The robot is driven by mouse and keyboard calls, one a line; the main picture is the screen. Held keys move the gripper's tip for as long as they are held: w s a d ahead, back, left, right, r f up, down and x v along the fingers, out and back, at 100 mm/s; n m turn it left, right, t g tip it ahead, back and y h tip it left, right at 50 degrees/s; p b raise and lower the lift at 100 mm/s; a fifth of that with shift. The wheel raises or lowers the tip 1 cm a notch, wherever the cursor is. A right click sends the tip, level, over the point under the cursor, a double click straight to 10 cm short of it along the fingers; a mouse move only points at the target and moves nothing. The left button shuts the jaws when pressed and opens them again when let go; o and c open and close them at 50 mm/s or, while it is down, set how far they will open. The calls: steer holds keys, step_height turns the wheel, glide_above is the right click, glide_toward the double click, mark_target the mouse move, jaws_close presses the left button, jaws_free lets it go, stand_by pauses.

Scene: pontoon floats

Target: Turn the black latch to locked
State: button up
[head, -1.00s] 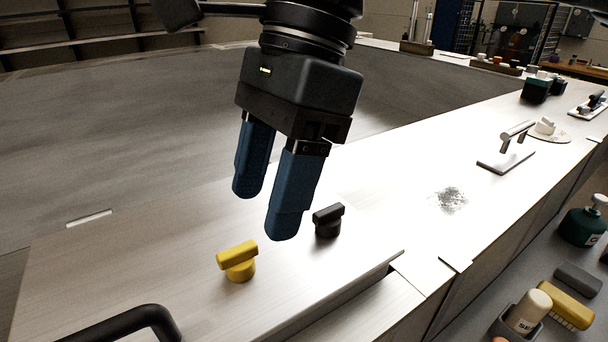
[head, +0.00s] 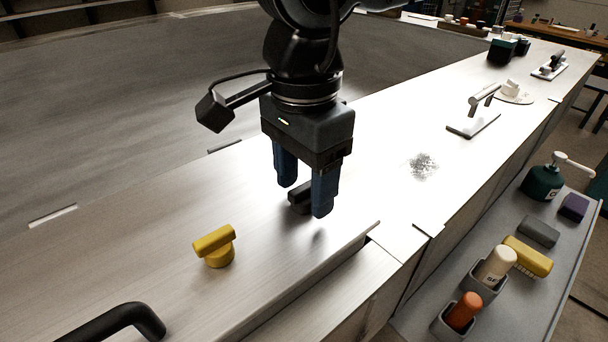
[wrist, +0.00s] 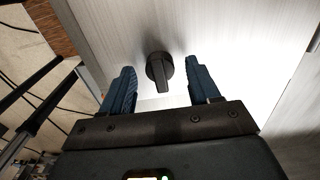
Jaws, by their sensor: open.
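The black latch (head: 298,199) is a small knob with a bar-shaped handle on the pale metal deck. In the head view it is partly hidden behind a blue finger. In the wrist view the black latch (wrist: 160,70) shows whole, its bar pointing toward the gripper's palm. My gripper (head: 305,198) is open, pointing down, with its two blue fingers on either side of the latch. In the wrist view my gripper (wrist: 160,84) has a clear gap between each finger and the latch. I cannot tell whether the latch is locked.
A yellow latch (head: 215,246) stands on the deck to the left. A black bar handle (head: 120,322) is at the lower left. A silver handle on a plate (head: 473,122) and a patch of grey flecks (head: 423,165) lie to the right. A lower shelf holds bottles and a yellow brush (head: 527,256).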

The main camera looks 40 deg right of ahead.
steer(key=shift+c, duration=0.2)
steer(key=c, duration=1)
